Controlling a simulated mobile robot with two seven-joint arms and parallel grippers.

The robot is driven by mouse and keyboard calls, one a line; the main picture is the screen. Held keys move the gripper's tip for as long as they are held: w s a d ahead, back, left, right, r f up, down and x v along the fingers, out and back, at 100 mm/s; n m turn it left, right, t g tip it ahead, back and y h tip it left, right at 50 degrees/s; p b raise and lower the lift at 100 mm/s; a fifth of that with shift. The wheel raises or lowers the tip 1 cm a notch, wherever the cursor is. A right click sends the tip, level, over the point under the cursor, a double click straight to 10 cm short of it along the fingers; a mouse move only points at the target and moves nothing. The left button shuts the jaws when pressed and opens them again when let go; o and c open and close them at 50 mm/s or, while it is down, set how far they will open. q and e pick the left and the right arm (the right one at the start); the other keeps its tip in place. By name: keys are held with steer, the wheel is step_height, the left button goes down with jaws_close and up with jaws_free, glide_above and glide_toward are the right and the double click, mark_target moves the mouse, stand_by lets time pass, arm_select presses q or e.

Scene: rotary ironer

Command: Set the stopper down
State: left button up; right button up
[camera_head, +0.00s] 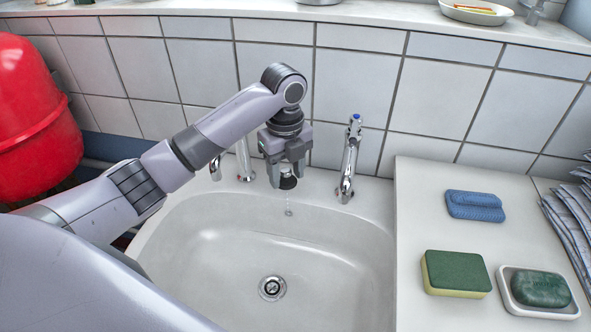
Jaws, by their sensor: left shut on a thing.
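My left gripper (286,174) is at the back rim of the white sink, between the two chrome taps. It is shut on the stopper (288,183), a small dark piece showing just below the fingertips. The fingers hide much of the stopper. The white sink basin (220,240) lies below and in front, with an open metal drain (271,288) at its bottom. I cannot tell whether the stopper touches the rim. My right gripper is out of view.
A chrome tap (349,160) stands right of the gripper, and another (243,160) stands behind my arm. On the right counter are a blue folded cloth (474,206), a green-and-yellow sponge (455,273) and green soap (540,289) in a white dish. The basin is empty.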

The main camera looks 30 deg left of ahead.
arm_select(q)
steer(key=w+a, duration=0.2)
steer(key=w, duration=0.6)
steer(key=f, duration=0.6)
steer(key=shift+s+f, duration=0.25)
steer(key=shift+f, duration=0.05)
steer(key=shift+w+f, duration=0.2)
steer(key=shift+f, duration=0.15)
steer(key=o, duration=1)
steer(key=shift+o, duration=0.2)
step_height(320, 180, up, 12)
steer(key=shift+s, duration=0.1)
